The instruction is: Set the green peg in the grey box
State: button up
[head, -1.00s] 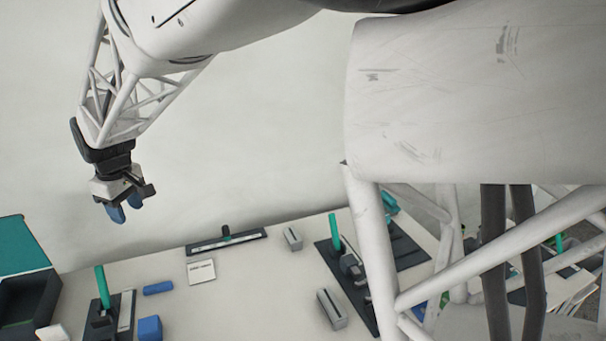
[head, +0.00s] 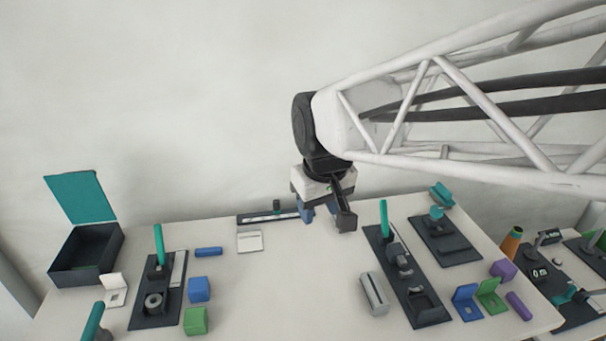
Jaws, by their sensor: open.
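A green peg (head: 159,243) stands upright on a dark fixture plate at the left of the table. A second similar green peg (head: 384,218) stands upright on a dark plate right of centre. I cannot tell which one the task means. A dark grey box (head: 84,272) stands open at the far left, its teal lid (head: 79,196) raised; its floor looks empty.
A grey ribbed block (head: 374,293) lies near the right plate (head: 416,300). A blue block (head: 200,289), green block (head: 195,320) and blue bar (head: 208,251) lie by the left plate (head: 143,318). The table's middle is clear. A teal cylinder (head: 93,320) leans at front left.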

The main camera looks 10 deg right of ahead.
jog(key=s+d+f+m, duration=0.3)
jog(key=s+d, duration=0.3)
jog(key=s, duration=0.5)
jog(key=shift+s+f, duration=0.25)
jog(key=shift+f, duration=0.1)
